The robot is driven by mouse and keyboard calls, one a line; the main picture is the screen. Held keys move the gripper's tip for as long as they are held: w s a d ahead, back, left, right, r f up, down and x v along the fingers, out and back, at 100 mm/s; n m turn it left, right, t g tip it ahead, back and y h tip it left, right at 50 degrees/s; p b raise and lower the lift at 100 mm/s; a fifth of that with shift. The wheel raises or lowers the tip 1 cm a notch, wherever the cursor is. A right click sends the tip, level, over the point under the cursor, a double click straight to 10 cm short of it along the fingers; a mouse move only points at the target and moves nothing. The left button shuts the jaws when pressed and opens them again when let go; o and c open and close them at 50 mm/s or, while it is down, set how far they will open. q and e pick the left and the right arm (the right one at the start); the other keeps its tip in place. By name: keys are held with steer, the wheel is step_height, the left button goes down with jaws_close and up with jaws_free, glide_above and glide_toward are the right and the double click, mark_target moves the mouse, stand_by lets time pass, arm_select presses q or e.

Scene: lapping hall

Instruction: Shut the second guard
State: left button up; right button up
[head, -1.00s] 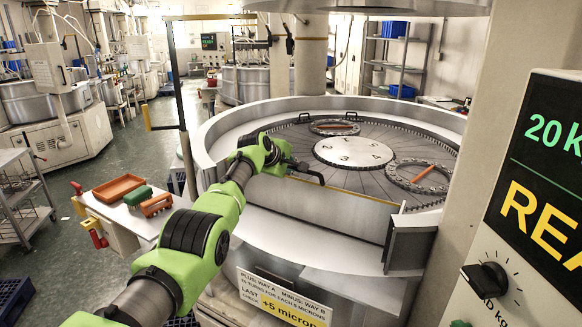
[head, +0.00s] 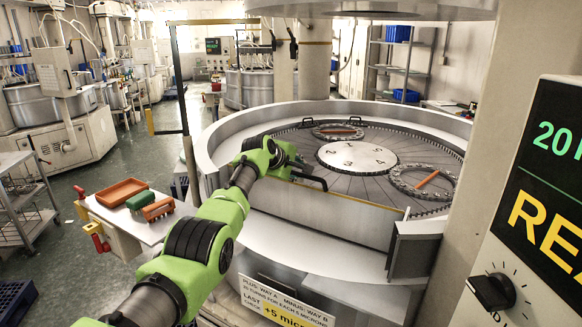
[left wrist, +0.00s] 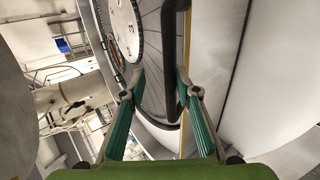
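A low front guard (head: 330,207) with a yellow top edge stands along the front rim of the round lapping machine. A black bar handle (head: 312,182) is at its upper edge. My left gripper (head: 297,170) is at this handle. In the left wrist view the dark handle bar (left wrist: 170,65) runs between the teal fingers of my left gripper (left wrist: 160,93). The fingers are spread, with a gap at least on the left side of the bar. A tall dark frame with yellow edging (head: 180,85) stands upright at the machine's left. My right gripper is not in view.
The machine's plate (head: 356,157) carries rings with orange bars. A side table (head: 125,227) with orange trays and a green block stands left of my arm. A control panel (head: 540,200) and a pillar close off the right.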

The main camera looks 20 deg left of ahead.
arm_select(q)
steer(key=v, duration=1.2)
steer(key=shift+w, duration=0.1)
